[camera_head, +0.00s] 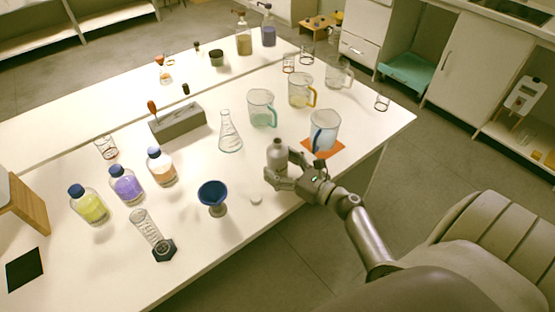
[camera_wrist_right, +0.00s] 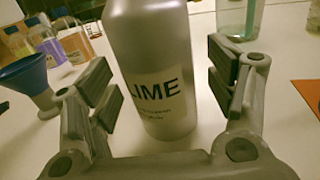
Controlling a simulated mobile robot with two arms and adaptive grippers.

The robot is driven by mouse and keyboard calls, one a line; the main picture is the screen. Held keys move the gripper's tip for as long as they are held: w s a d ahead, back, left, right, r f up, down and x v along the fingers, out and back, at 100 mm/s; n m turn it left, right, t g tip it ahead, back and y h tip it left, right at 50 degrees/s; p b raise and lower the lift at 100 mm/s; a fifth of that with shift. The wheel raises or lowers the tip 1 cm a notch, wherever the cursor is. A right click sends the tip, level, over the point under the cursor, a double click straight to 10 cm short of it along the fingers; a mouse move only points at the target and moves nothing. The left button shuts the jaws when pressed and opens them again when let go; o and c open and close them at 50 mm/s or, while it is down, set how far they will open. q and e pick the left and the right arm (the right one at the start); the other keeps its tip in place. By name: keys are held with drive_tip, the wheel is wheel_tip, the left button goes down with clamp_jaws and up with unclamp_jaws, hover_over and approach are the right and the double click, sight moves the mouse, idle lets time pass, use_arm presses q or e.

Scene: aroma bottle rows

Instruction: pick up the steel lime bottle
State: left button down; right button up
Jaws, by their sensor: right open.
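The steel lime bottle (camera_head: 277,156) stands upright on the white table near its front edge. In the right wrist view the steel lime bottle (camera_wrist_right: 152,60) fills the middle, its white label reading "LIME" towards me. My right gripper (camera_head: 284,178) is around the lower part of the bottle. In the right wrist view my right gripper (camera_wrist_right: 165,85) is open, with one finger pad on each side of the bottle and visible gaps between pads and bottle. My left gripper is in neither view.
A blue funnel (camera_head: 213,195) and a small white cap (camera_head: 256,198) are left of the bottle. A jug (camera_head: 324,132) on an orange mat (camera_head: 336,151) stands close on the right. A conical flask (camera_head: 229,135) is behind left. Several colored bottles are further left.

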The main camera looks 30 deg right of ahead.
drive_tip(key=shift+w+a, duration=0.2)
drive_tip(key=shift+w, duration=0.45)
drive_tip(key=c, duration=1.3)
